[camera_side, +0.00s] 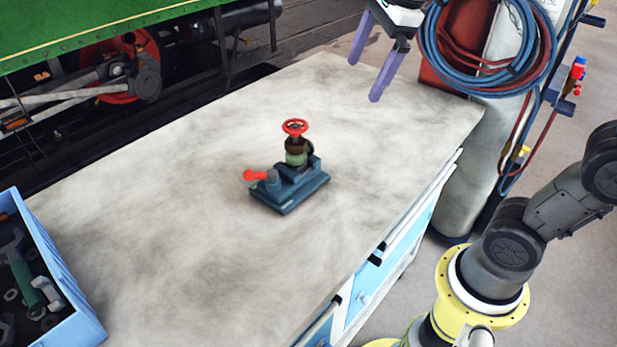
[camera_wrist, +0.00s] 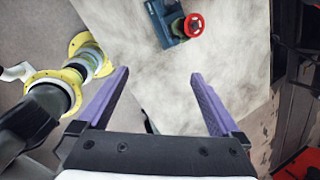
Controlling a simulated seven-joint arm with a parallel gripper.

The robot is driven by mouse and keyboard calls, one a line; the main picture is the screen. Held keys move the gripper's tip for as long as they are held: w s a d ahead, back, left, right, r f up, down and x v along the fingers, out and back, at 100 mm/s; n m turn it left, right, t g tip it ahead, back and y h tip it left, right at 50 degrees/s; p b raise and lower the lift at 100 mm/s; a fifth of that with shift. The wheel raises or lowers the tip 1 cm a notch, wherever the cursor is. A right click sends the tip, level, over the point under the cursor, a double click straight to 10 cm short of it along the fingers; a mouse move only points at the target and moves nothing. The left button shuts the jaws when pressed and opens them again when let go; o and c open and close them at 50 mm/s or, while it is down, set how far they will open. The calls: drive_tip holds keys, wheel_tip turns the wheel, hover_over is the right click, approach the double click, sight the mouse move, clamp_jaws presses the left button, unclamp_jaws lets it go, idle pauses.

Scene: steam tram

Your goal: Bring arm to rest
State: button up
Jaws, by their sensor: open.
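My gripper (camera_side: 369,72) has two purple fingers and hangs over the far right end of the workbench, at the top of the side view. Its fingers are apart with nothing between them; the wrist view shows the same open fingers (camera_wrist: 158,78). A small blue fixture (camera_side: 290,188) stands upright near the middle of the bench, well apart from my gripper. It carries a red handwheel (camera_side: 294,127) on a greenish valve body (camera_side: 297,153) and a red-ended lever (camera_side: 256,175). In the wrist view the handwheel (camera_wrist: 194,26) and fixture (camera_wrist: 168,37) show at the top.
The grey bench top (camera_side: 180,230) is clear around the fixture. A blue crate (camera_side: 75,300) of tools stands at the lower left. A gas cylinder with coiled hoses (camera_side: 487,75) stands close right of my gripper. A green steam tram (camera_side: 90,35) is behind the bench.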

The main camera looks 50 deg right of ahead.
drive_tip(key=s+f+n+t, duration=0.1)
drive_tip(key=s+f+n, duration=0.4)
drive_tip(key=n, duration=0.7)
drive_tip(key=s+f+n, duration=0.5)
drive_tip(key=s+n, duration=0.4)
drive_tip(key=n, duration=0.3)
drive_tip(key=shift+f+t, duration=0.2)
drive_tip(key=shift+t, duration=0.2)
drive_tip(key=shift+s, duration=0.1)
